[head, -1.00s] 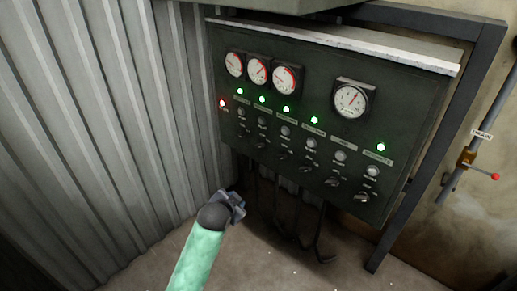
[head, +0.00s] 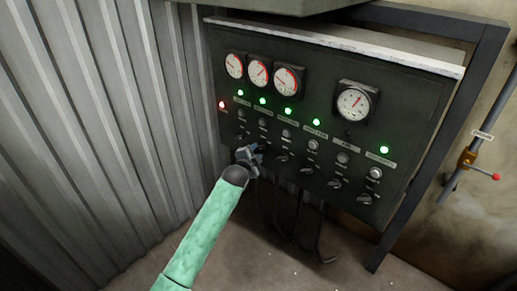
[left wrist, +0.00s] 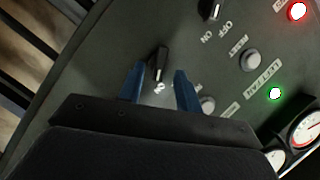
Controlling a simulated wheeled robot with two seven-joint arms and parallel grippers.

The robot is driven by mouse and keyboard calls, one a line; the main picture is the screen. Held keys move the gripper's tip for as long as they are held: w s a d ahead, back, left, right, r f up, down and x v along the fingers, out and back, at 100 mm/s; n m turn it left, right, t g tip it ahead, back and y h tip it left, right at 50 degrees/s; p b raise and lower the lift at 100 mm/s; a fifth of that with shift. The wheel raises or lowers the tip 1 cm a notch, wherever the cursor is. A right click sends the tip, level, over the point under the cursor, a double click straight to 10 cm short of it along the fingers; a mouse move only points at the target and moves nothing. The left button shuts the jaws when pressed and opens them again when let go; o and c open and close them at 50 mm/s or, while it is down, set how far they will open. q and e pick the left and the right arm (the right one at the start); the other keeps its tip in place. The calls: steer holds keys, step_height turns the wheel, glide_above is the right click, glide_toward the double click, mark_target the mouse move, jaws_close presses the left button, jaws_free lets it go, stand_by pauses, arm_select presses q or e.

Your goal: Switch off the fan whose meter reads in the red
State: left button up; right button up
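The dark control panel (head: 400,155) carries three small meters at top left (head: 234,65), (head: 259,72), (head: 288,80) and a larger meter (head: 353,102) at right. The small dials have red arcs; I cannot read their needles surely against them. A row of black rotary switches runs along the bottom, including the leftmost switch (head: 241,137). My left gripper (head: 258,151) is at the second switch from the left. In the left wrist view, its blue fingers (left wrist: 160,80) are open, one on each side of that black switch (left wrist: 158,63). Contact is unclear. My right gripper is out of view.
A red lamp (head: 222,104) glows at the left end of the lamp row; the others, such as this green lamp (head: 262,100), are green. Corrugated wall (head: 100,120) stands close on the left. A pipe with a red-knobbed lever (head: 495,177) is at right. Cables hang below the panel.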

mark_target(259, 149)
arm_select(q)
steer(key=shift+w+d, duration=0.3)
steer(key=shift+w, duration=0.3)
steer(key=shift+w+d+f, duration=0.15)
steer(key=shift+w, duration=0.2)
steer(key=shift+w+d+f, duration=0.2)
steer(key=shift+w, duration=0.25)
steer(key=c, duration=0.6)
steer(key=shift+c, duration=0.2)
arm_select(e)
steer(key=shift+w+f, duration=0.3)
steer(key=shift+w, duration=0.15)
arm_select(q)
steer(key=shift+p, duration=0.35)
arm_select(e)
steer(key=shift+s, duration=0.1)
